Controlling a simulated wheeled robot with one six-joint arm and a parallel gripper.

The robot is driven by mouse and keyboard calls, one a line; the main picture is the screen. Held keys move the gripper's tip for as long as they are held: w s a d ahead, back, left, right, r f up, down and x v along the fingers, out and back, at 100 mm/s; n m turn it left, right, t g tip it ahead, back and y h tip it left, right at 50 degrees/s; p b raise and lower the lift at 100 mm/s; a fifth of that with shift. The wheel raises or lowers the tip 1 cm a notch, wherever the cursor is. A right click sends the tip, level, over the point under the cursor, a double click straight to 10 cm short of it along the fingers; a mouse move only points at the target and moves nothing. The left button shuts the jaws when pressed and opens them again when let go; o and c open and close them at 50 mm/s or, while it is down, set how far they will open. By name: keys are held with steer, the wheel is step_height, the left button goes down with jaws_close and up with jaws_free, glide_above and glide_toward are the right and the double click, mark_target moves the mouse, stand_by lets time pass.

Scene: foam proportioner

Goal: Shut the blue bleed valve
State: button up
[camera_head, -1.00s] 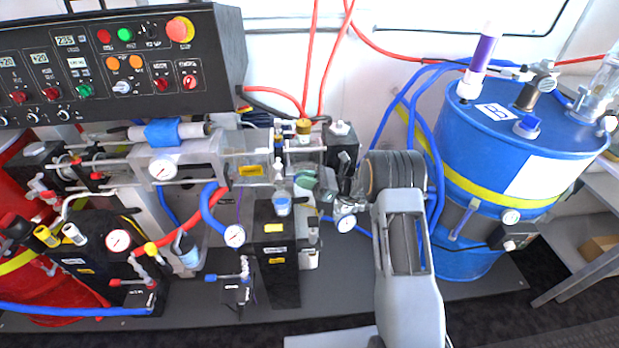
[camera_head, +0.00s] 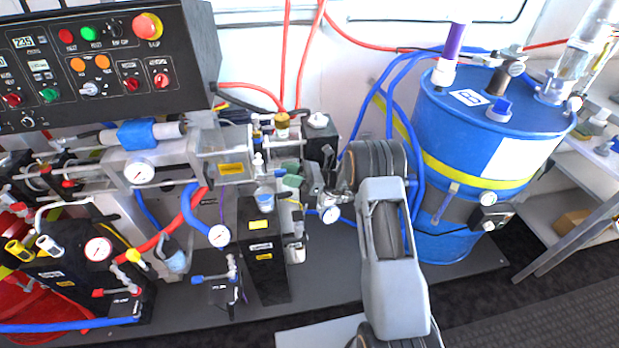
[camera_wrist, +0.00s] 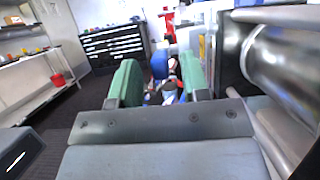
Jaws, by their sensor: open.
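A small valve with a blue lever handle (camera_head: 197,279) stands low on the black base, at the lower middle of the head view; I cannot be sure it is the bleed valve. A blue wing-shaped knob (camera_head: 500,108) also sits on top of the blue drum. My gripper (camera_head: 291,176) is beside the clear-block assembly, well above the lever valve, partly hidden by my own wrist. In the wrist view its green-padded fingers (camera_wrist: 159,82) are apart. A blurred blue part (camera_wrist: 160,65) and red and white parts show beyond the gap, and nothing is visibly gripped.
The blue drum (camera_head: 478,150) stands right of my arm. A black control panel (camera_head: 95,60) overhangs the upper left. Hoses and gauges crowd the assembly. In the wrist view, a metal cylinder (camera_wrist: 285,65) is close on the right; open floor (camera_wrist: 75,105) lies left.

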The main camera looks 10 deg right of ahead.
steer(key=b+v, duration=1.2)
steer(key=b, duration=2)
steer(key=shift+f, duration=0.25)
steer(key=shift+s+d, duration=0.1)
steer(key=shift+d, duration=0.1)
steer(key=shift+r, duration=0.1)
steer(key=s+a+r+n+h+p, duration=0.5)
steer(key=s+a+r+h+p, duration=0.6)
steer(key=p, duration=0.9)
steer(key=s+d+r+n+t+h+p, duration=0.1)
steer(key=s+d+r+n+h+p, duration=0.3)
steer(key=p, duration=0.5)
steer(key=s+d+r+n+t+h+p, duration=0.2)
steer(key=s+d+r+n+h+p, duration=0.2)
steer(key=s+n+h+p, duration=0.3)
steer(key=s+d+n+p, duration=0.1)
steer(key=s+n+p, duration=0.1)
steer(key=p, duration=0.1)
steer(key=shift+r+p, duration=0.3)
steer(key=shift+r, duration=0.05)
